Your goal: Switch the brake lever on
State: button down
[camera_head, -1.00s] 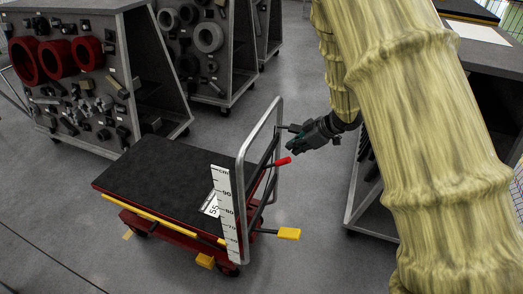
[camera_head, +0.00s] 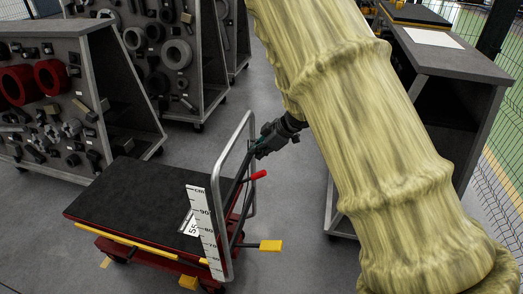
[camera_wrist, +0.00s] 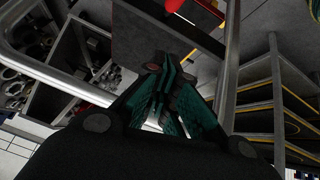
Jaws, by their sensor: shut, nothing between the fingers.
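A cart has a lever with a red grip (camera_head: 257,175) beside its grey push handle (camera_head: 219,170). A yellow pedal (camera_head: 270,245) sticks out low on the same end. I cannot tell which of the two is the brake lever. My gripper (camera_head: 254,152) is shut and empty, just above the red grip and close to the push handle; I cannot tell whether it touches. In the wrist view the closed green-and-black fingers (camera_wrist: 168,68) are large, with a red part (camera_wrist: 207,4) and a yellow part at the top edge.
The cart's black platform (camera_head: 125,200) is empty. A height scale (camera_head: 205,228) stands at its handle end. Racks with parts (camera_head: 60,100) stand at the back left. A grey workbench (camera_head: 450,60) is at the right. Grey floor is clear around the cart.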

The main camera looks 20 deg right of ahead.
jog(key=p, duration=0.2)
send_over(255, 177)
jog(key=a, duration=0.2)
notch_tip(255, 177, down, 5)
jog(key=f, duration=0.1)
jog(key=d+f, duration=0.1)
jog(key=shift+w+d+f+p, duration=0.15)
jog(key=shift+d+f+p, duration=0.1)
jog(key=shift+f+p, duration=0.15)
jog(key=shift+d+f, duration=0.2)
jog(key=shift+f, duration=0.2)
